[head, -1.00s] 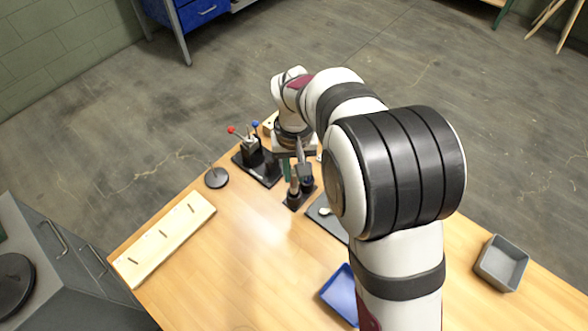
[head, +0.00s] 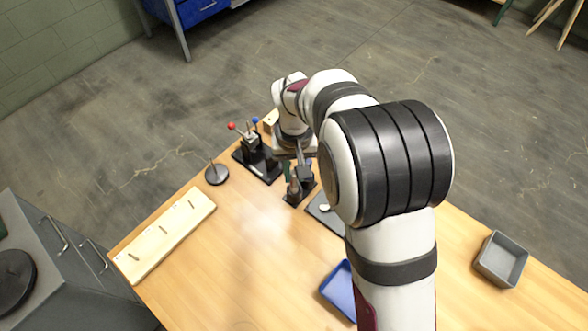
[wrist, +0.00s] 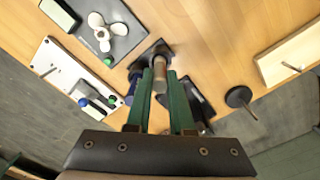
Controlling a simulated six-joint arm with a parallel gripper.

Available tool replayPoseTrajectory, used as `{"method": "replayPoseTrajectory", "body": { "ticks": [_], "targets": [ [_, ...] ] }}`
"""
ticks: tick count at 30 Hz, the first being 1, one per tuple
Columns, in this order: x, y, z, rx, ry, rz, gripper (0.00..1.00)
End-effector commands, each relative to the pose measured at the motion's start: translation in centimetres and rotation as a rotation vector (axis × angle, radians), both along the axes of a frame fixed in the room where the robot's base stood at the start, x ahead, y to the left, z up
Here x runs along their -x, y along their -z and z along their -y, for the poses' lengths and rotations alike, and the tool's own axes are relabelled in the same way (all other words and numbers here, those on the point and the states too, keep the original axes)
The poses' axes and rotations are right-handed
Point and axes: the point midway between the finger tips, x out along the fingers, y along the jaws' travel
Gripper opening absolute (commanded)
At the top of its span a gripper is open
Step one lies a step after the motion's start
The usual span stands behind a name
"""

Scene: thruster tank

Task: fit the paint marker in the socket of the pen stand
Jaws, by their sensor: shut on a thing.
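The paint marker (wrist: 160,73) is a grey-tan cylinder between the tips of my gripper (wrist: 160,84), whose green fingers are shut on it. The pen stand (wrist: 150,51) is a dark base just beyond the fingertips in the wrist view. A dark blue cylinder (wrist: 135,82) stands beside the left finger. In the head view the pen stand (head: 298,197) sits on the wooden table below my gripper (head: 289,172). The socket mouth and the marker's lower end are hidden, so I cannot tell whether the marker is in the socket.
A round black base with a rod (head: 217,175), a cream board with pegs (head: 165,237), a blue tray (head: 339,291) and a grey bin (head: 502,260) are around. A dark mat (wrist: 121,22) holds a white propeller.

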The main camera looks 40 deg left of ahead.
Motion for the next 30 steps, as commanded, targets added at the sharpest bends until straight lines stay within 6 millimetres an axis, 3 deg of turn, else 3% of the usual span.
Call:
{"method": "replayPoseTrajectory", "body": {
  "ticks": [30],
  "targets": [
    [0.0,1.4,0.0,0.000,-0.001,0.000,0.00]
  ]
}}
